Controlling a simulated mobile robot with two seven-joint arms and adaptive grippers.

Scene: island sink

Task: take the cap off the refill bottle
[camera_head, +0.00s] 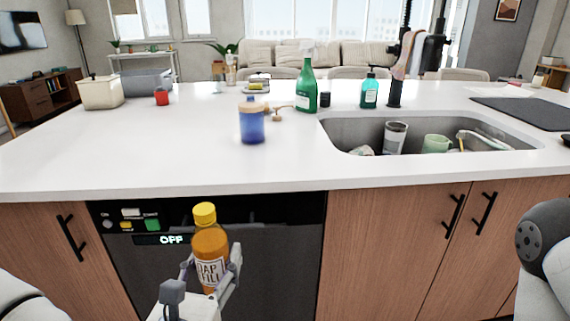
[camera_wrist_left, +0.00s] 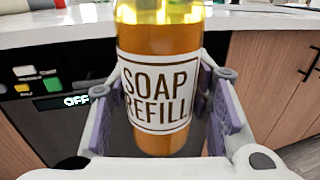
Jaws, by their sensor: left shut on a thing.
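The refill bottle (camera_head: 209,247) is amber with a white label reading "SOAP REFILL", and it also shows in the left wrist view (camera_wrist_left: 160,42). Its yellow cap (camera_head: 204,214) sits on top of the neck in the head view; the left wrist view cuts the top off. My left gripper (camera_head: 212,272) is shut on the refill bottle, one finger on each side of its body. It holds the bottle nearly upright in front of the dishwasher, below the countertop edge. My right gripper is not in view; only part of my right arm shows at the right edge.
The white countertop (camera_head: 150,160) has clear room at front left. A blue bottle (camera_head: 251,122), green spray bottle (camera_head: 306,85) and teal bottle (camera_head: 369,91) stand near the sink (camera_head: 360,134), which holds cups. The dishwasher (camera_head: 270,265) and cabinet handles are below.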

